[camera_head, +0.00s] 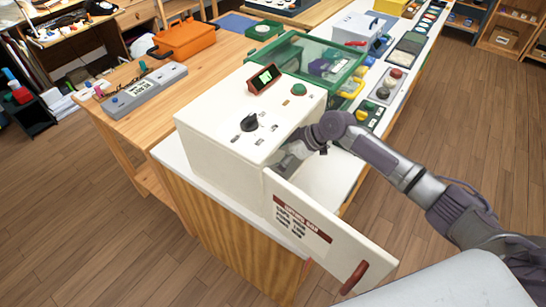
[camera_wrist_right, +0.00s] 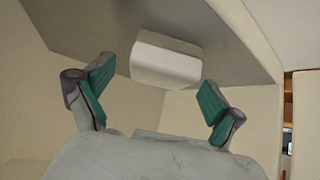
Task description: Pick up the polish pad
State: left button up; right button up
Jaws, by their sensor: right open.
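A pale, rounded block that looks like the polish pad (camera_wrist_right: 166,64) shows in the right wrist view, on a grey surface inside a cream box. My right gripper (camera_wrist_right: 155,76) is open, with its green-padded fingers spread left and right, below the block in that view. No finger visibly grips it. In the head view, my right gripper (camera_head: 287,157) reaches into the open side of a white cabinet (camera_head: 222,140); its fingers are mostly hidden and the pad cannot be seen there. My left gripper is not in view.
The cabinet's lettered door (camera_head: 322,235) with a red handle hangs open towards the front, close to my right arm. The cabinet walls leave little room around the gripper. An open green transparent case (camera_head: 310,57) and several devices stand behind.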

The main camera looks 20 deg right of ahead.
jog(key=shift+w+a+f, duration=0.3)
jog(key=shift+a+f, duration=0.15)
jog(key=shift+a, duration=0.05)
jog(key=c, duration=1.2)
jog(key=shift+d, duration=0.1)
jog(key=shift+c, duration=0.2)
jog(key=shift+r, duration=0.15)
